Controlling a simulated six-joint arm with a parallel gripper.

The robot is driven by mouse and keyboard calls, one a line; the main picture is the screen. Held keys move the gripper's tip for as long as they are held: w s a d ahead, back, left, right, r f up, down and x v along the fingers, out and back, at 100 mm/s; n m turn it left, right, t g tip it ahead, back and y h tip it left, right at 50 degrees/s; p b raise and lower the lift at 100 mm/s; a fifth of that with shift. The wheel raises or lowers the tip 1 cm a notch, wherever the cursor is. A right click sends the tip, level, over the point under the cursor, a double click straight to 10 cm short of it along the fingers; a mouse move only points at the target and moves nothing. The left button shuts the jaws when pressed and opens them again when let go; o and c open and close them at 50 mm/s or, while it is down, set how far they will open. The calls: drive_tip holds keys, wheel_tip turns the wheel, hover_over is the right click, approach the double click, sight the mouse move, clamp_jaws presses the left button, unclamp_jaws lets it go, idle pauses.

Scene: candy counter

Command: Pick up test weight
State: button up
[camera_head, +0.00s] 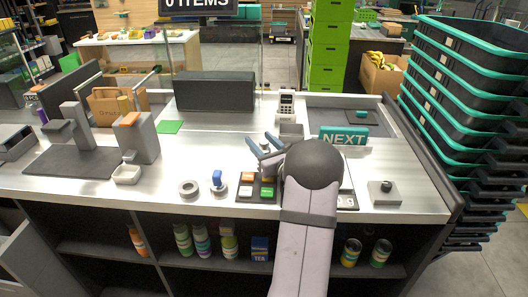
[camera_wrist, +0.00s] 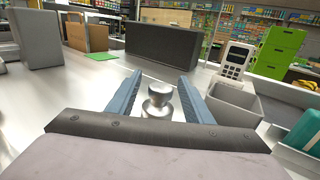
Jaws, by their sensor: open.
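The test weight (camera_wrist: 158,102) is a small silver metal piece with a rounded knob on top. It stands upright on the counter in the wrist view, between the two blue-grey fingers of my gripper (camera_wrist: 160,76). The fingers are open, one on each side of it, and a gap shows on both sides. Its base is partly hidden by my gripper body. In the head view my gripper (camera_head: 262,143) is low over the middle of the counter, and the weight cannot be made out clearly there.
A grey open bin (camera_wrist: 235,104) and a card terminal (camera_wrist: 236,61) stand to the right. A dark box (camera_head: 215,91) stands behind. A teal NEXT sign (camera_head: 343,135) is right of my gripper. A keypad (camera_head: 257,188) lies in front.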

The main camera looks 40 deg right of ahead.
drive_tip(key=shift+x, duration=0.8)
clamp_jaws()
drive_tip(key=shift+r, duration=0.15)
